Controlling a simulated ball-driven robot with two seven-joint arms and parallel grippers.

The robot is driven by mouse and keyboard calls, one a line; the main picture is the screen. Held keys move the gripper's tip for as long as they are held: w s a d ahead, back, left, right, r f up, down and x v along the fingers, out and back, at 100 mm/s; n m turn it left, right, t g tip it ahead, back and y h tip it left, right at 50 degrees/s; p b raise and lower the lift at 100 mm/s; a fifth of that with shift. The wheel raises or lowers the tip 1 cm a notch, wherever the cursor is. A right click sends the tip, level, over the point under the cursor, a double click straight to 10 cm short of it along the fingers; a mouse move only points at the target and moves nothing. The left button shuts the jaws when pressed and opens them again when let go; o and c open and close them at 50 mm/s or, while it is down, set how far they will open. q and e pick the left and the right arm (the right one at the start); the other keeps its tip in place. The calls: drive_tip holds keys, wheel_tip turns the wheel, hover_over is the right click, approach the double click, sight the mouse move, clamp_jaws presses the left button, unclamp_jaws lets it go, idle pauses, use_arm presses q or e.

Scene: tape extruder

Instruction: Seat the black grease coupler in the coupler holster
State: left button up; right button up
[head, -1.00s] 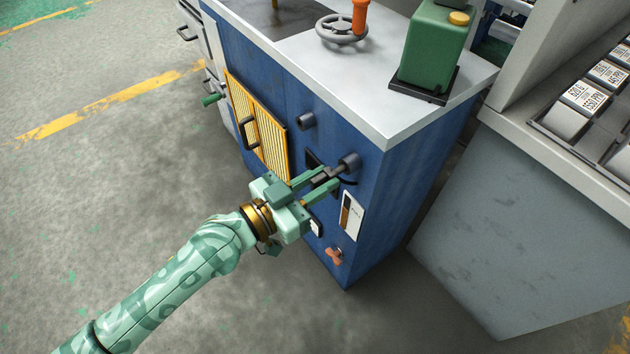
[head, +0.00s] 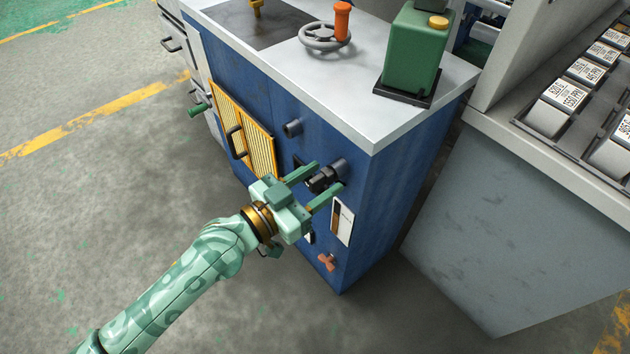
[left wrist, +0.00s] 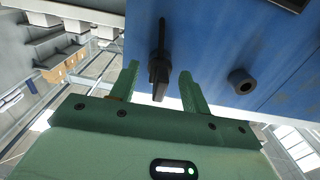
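The black grease coupler (head: 321,179) is at the mouth of a grey tube (head: 340,166) on the blue cabinet's side. How deep it sits there I cannot tell. My left gripper (head: 330,175) is open, with one green finger on each side of the coupler. In the left wrist view, the coupler (left wrist: 159,72) stands out from the blue panel between the open fingertips (left wrist: 159,77), with a gap on both sides. My right gripper is not in view.
Another grey tube (head: 293,128) juts from the blue cabinet (head: 385,190). A yellow grille door (head: 243,130), a gauge plate (head: 342,222) and an orange valve handle (head: 326,261) are nearby. A green canister (head: 415,52) and handwheel (head: 324,38) stand on top. The floor at left is clear.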

sight(310, 189)
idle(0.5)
use_arm(q)
drive_tip(key=v, duration=0.7)
drive_tip(key=shift+f, duration=0.15)
drive_tip(key=v, duration=0.9)
drive_tip(key=shift+b, duration=0.45)
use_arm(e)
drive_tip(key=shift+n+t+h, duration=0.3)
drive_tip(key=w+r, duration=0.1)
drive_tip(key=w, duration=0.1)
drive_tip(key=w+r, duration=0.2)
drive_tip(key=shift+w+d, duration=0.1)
use_arm(q)
drive_tip(key=shift+s+a, duration=0.1)
